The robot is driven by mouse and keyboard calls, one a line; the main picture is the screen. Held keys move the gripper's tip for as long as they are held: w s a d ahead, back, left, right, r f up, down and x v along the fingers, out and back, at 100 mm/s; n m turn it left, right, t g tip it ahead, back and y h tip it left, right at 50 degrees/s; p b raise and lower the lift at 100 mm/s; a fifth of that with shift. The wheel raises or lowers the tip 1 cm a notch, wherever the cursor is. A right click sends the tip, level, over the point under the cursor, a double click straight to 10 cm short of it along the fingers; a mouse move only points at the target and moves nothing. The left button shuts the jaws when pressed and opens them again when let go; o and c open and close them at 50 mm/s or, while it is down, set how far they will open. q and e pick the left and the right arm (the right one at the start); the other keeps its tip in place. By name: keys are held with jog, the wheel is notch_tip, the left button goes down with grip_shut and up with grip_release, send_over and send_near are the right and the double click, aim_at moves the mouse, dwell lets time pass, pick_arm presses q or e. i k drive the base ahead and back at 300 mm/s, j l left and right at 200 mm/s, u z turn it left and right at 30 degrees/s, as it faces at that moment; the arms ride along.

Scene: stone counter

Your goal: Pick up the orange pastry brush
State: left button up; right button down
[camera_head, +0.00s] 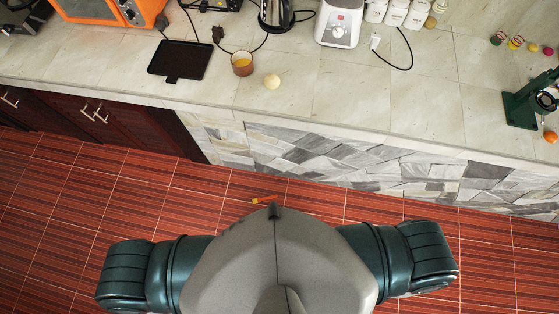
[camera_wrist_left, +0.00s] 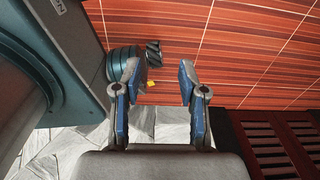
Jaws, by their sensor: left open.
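The orange pastry brush (camera_head: 265,199) appears as a small orange piece on the red tiled floor, just in front of my body in the head view; part of it may be hidden behind my body. In the left wrist view a small yellow-orange piece (camera_wrist_left: 151,83) shows beside the left finger, probably the same brush, too small to be sure. My left gripper (camera_wrist_left: 159,78) is open, with nothing between its fingers. It does not show in the head view. My right gripper is in neither view.
The stone counter (camera_head: 345,100) runs across in front of me. It carries a black tray (camera_head: 180,60), an orange cup (camera_head: 242,63), a pale round item (camera_head: 272,81), a white appliance (camera_head: 339,22) and a green device (camera_head: 527,103). Red floor (camera_head: 130,190) lies open before my body.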

aim_at(257, 200)
jog(key=z, duration=1.55)
jog(key=k+j, duration=0.65)
jog(key=j, duration=0.15)
jog(key=i, duration=0.4)
